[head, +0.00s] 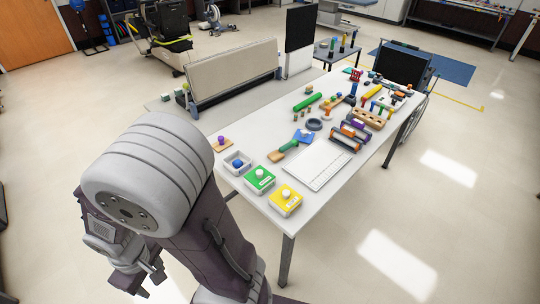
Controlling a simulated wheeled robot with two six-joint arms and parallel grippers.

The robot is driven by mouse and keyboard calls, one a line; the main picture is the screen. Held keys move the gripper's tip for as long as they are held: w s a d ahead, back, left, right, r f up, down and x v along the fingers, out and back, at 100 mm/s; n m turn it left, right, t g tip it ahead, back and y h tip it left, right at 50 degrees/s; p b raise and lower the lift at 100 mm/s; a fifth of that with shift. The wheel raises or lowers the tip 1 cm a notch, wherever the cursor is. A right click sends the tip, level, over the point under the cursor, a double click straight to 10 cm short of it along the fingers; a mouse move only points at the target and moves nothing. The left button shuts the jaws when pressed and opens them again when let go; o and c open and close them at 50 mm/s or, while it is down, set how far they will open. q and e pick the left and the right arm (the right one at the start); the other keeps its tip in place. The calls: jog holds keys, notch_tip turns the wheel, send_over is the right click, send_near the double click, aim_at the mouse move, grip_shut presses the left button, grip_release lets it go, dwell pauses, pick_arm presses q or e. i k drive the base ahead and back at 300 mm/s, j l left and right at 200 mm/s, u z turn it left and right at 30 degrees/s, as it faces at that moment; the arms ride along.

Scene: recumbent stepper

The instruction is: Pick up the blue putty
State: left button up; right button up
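The blue putty (238,164) is a small round blue lump in an open white tray (230,170) near the close left end of the white table. My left gripper (150,282) is at the lower left, off the table and over the floor. It points down, its fingers look apart, and nothing shows between them. It is well away from the putty. My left arm's large grey link stands in front of the table's left end. My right gripper is not in view.
Green (259,180) and yellow (285,200) boxes with white knobs stand right of the tray. A board with a purple knob (221,140) sits behind it. A blue square with a green-handled tool (290,146) and a white keyboard-like panel (318,165) lie farther right.

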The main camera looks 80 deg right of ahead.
aim_at(237, 163)
jog(key=i+l+z, duration=0.3)
jog(key=i+z, duration=0.2)
jog(key=i, duration=0.25)
jog(key=i+z, duration=0.5)
jog(key=i, duration=0.25)
jog(key=i+j+z, duration=0.35)
jog(key=i+z, duration=0.15)
jog(key=i, duration=0.25)
jog(key=i+z, duration=0.2)
jog(key=z, duration=0.25)
jog(key=i+z, duration=0.2)
jog(key=z, duration=0.2)
jog(key=i+j+z, duration=0.1)
jog(key=z, duration=0.35)
jog(key=i+j+z, duration=0.2)
jog(key=z, duration=0.25)
jog(key=i+j+z, duration=0.25)
jog(key=z, duration=0.15)
jog(key=i+z, duration=0.25)
jog(key=j+z, duration=0.25)
jog(key=l, duration=0.1)
